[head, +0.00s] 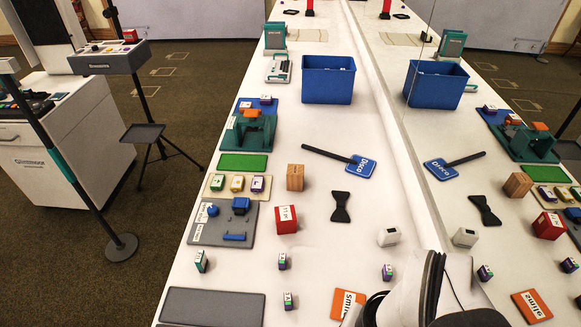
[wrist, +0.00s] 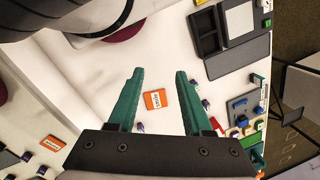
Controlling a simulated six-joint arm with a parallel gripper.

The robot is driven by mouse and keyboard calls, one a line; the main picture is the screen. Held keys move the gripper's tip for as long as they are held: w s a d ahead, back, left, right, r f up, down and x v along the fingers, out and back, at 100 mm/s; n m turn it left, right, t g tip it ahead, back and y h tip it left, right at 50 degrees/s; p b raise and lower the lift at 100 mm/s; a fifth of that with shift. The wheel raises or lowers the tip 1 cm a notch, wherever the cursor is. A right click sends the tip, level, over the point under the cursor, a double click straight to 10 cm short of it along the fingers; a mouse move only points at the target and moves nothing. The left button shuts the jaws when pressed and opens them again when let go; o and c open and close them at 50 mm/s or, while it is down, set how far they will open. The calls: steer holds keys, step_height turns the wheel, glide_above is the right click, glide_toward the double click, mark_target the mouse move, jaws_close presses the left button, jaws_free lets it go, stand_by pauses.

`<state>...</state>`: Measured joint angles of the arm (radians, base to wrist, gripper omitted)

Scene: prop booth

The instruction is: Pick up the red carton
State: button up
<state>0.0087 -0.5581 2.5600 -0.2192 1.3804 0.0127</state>
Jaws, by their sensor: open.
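The red carton (head: 287,219) stands upright on the white table in the head view, with a pale label on its front. It is just right of a grey tray and in front of a wooden block. In the wrist view my gripper (wrist: 159,73) is open, its two green fingers apart with nothing held. An orange card (wrist: 154,100) shows between the fingers, on the table and apart from them. A red patch beside the right finger may be the carton, partly hidden. In the head view my gripper's fingers are not visible.
A wooden block (head: 295,177), black bow tie (head: 341,206), white cube (head: 389,236) and several small cartons stand around. A grey tray (head: 240,215) is left of the carton. A blue bin (head: 328,80) stands farther back. A mirror along the right edge repeats the objects.

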steer(key=o, duration=0.8)
steer(key=n+t, duration=0.5)
steer(key=t, duration=0.6)
glide_toward(286, 218)
steer(key=w+d+f, duration=0.1)
steer(key=w+d, duration=0.1)
steer(key=d, duration=0.1)
steer(key=a+f+n+t, duration=0.1)
steer(key=w+a+f+n+t, duration=0.1)
steer(key=a, duration=0.1)
steer(key=shift+f+n+y, duration=0.4)
steer(key=shift+t, duration=0.3)
steer(key=x, duration=0.7)
steer(key=shift+w+a, duration=0.15)
steer(key=shift+a, duration=0.05)
